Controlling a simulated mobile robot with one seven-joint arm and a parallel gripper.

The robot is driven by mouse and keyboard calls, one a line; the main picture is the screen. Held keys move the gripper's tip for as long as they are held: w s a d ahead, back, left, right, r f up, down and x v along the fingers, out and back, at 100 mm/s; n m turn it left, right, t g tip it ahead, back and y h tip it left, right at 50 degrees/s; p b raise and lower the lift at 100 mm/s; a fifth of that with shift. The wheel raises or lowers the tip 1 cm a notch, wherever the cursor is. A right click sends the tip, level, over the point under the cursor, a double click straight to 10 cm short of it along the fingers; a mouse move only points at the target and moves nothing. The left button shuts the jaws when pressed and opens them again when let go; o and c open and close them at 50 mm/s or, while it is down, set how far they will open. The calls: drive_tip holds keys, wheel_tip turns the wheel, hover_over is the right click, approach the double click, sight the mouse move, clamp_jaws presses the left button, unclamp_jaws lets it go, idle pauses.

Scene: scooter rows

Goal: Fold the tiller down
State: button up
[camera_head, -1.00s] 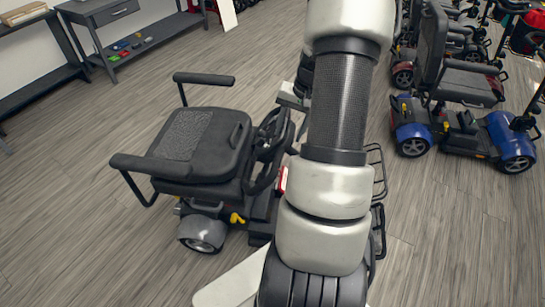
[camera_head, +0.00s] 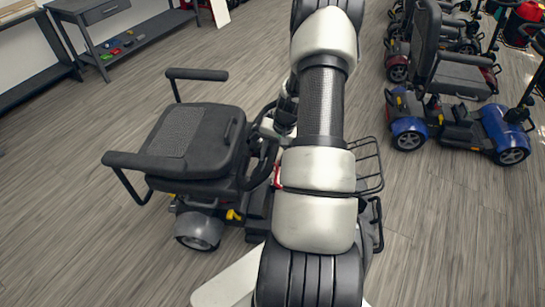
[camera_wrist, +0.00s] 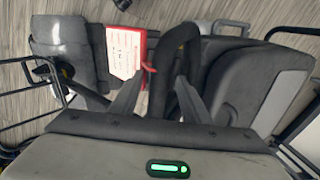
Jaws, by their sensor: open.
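The scooter with the black tiller (camera_head: 262,165) stands left of my arm in the head view, its tiller upright in front of the seat (camera_head: 195,140) and partly hidden by my arm. In the wrist view a black looped bar of the tiller handle (camera_wrist: 178,45) runs up close to my gripper (camera_wrist: 160,80). My gripper is open, with a finger on each side of part of the bar. I cannot tell whether either finger touches it. A white tag with a red border (camera_wrist: 125,52) hangs beside the left finger.
A wire basket (camera_head: 368,165) shows right of my arm. A blue scooter (camera_head: 455,125) and others stand in a row at the right. A grey workbench (camera_head: 130,45) is at the back left. Open wood floor lies between.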

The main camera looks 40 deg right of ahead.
drive_tip(key=shift+c, duration=0.5)
clamp_jaws()
drive_tip(key=shift+s+d+r, duration=0.8)
drive_tip(key=shift+s+r, duration=0.05)
drive_tip(key=shift+r, duration=0.15)
drive_tip(key=shift+o, duration=0.5)
unclamp_jaws()
drive_tip(key=p+v, duration=0.2)
drive_tip(key=v, duration=1.5)
drive_tip(key=shift+r, duration=0.2)
